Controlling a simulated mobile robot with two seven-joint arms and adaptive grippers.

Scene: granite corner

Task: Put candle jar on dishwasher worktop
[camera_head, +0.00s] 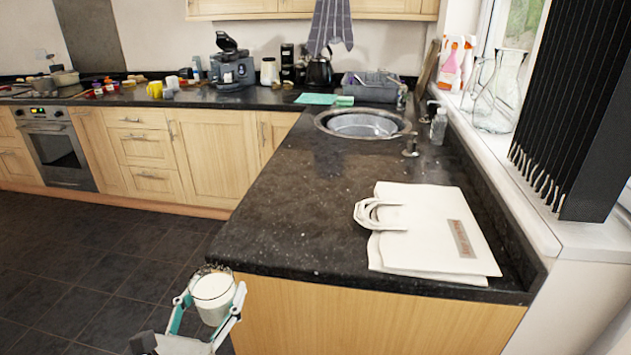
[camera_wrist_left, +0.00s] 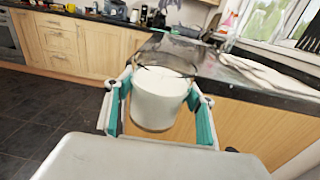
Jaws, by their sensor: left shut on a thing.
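The candle jar (camera_head: 213,297) is a clear glass with white wax in it. My left gripper (camera_head: 208,312) is shut on it and holds it upright in front of the worktop's near left corner. In the left wrist view the candle jar (camera_wrist_left: 158,98) sits between the two teal-padded fingers of my left gripper (camera_wrist_left: 160,112). The dark granite worktop (camera_head: 290,210) runs from the near end back to the sink. The jar's rim is about level with the worktop edge in the head view. My right gripper is not in view.
A white bag (camera_head: 430,235) lies flat on the right part of the worktop. A round sink (camera_head: 362,123) is set in farther back, with a soap bottle (camera_head: 438,127) beside it. The worktop's left and middle part is clear. A wooden end panel (camera_head: 370,318) drops below the near edge.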

